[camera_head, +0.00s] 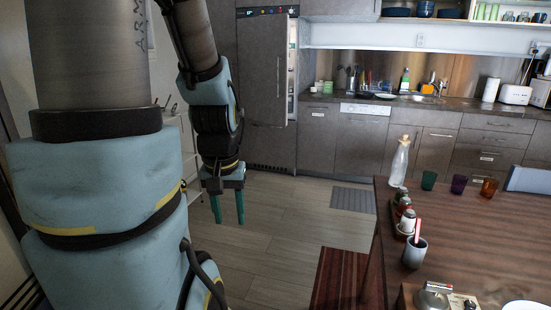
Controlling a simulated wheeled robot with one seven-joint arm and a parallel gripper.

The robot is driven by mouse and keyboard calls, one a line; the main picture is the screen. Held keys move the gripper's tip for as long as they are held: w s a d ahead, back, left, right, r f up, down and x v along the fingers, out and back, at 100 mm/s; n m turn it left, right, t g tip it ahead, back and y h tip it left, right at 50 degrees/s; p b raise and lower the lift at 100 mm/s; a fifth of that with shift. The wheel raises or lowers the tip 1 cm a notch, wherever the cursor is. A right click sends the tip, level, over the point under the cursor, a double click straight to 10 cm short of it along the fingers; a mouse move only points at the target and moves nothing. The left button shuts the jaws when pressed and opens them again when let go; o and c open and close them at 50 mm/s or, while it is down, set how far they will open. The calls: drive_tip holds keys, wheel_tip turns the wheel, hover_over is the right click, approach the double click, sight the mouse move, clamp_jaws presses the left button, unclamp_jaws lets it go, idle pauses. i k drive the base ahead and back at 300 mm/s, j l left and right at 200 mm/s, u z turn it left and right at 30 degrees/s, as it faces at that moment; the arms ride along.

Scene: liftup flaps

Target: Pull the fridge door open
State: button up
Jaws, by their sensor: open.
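The fridge (258,65) is a tall grey unit built into the cabinets at the upper middle. Its upper door has a thin vertical handle (279,76) near the right edge. A narrow lit strip with what look like shelves (292,58) shows right of the door, so the door appears ajar. My gripper (228,208) hangs below my arm with its two green fingers pointing down, apart and empty. It is in front of the fridge, lower and to the left of the handle, and touches nothing.
A wooden table (465,225) with a bottle, cups and condiments fills the right. A reddish bench (340,275) stands at its left side. Counter cabinets (318,135) run right of the fridge. Floor (275,210) before the fridge is clear, with a grey mat (352,199).

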sight(263, 40)
drive_tip(key=i+l, duration=0.1)
drive_tip(key=i, duration=0.45)
drive_tip(key=i+l, duration=0.15)
drive_tip(key=i, duration=0.4)
drive_tip(key=i+l, duration=0.1)
drive_tip(key=i, duration=0.45)
